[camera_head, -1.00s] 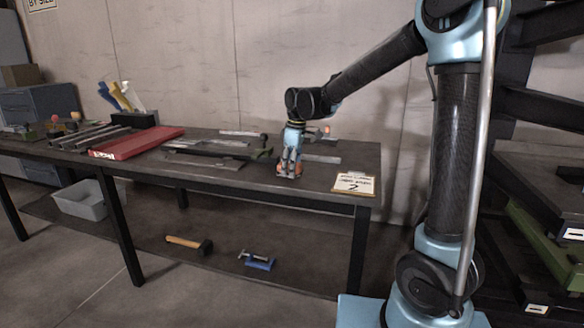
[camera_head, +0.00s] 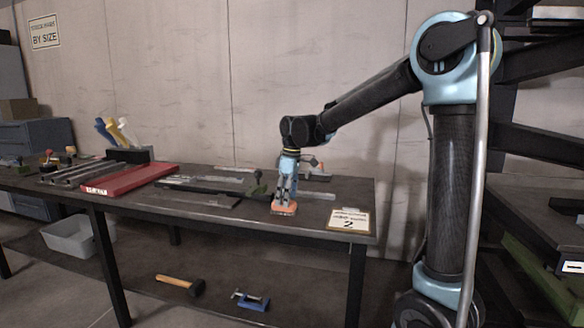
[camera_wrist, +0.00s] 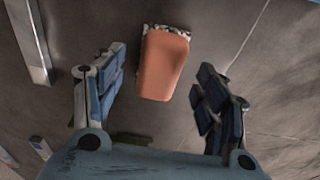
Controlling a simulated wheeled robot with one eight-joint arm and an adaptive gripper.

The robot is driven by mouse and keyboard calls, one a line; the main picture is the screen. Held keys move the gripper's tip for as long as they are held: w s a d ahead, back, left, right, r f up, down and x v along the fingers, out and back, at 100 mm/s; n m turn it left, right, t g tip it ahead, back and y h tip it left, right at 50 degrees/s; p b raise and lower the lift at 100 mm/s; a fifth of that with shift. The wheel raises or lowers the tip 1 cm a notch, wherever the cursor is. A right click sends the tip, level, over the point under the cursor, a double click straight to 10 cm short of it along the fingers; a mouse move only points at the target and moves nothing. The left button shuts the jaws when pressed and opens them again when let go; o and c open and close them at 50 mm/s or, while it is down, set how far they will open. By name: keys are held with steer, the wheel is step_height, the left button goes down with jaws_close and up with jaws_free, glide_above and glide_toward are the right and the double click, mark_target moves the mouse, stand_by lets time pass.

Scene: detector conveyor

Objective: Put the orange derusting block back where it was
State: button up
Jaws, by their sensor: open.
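My gripper (camera_head: 285,195) points down right over the block in the head view. In the wrist view my gripper (camera_wrist: 160,78) is open, with one finger on each side of the block and a visible gap on both sides.
The worktable (camera_head: 235,222) also holds a red case (camera_head: 130,180), metal bars (camera_head: 85,173) and flat plates (camera_head: 195,195). A metal bar (camera_wrist: 30,40) lies left of my gripper.

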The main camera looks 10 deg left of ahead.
mark_target(293, 202)
step_height(293, 202, up, 14)
steer(key=d, duration=0.2)
steer(key=shift+d+r, duration=0.2)
steer(key=shift+r, duration=0.05)
steer(key=s+d+f+m, duration=0.3)
steer(key=d, duration=0.5)
steer(key=s+d+f+m+t, duration=0.1)
steer(key=s+d+f+m, duration=0.2)
steer(key=d, duration=0.6)
steer(key=s+d+f+m, duration=0.3)
steer(key=d, duration=0.5)
steer(key=s+d+f+m, duration=0.4)
steer(key=s+d+f, duration=0.2)
steer(key=f, duration=0.3)
steer(key=s+d+f+m+t+h, duration=0.1)
steer(key=s+d+f+m, duration=0.3)
steer(key=s+d+f, duration=0.3)
steer(key=shift+s+f, duration=0.65)
steer(key=shift+f, duration=0.25)
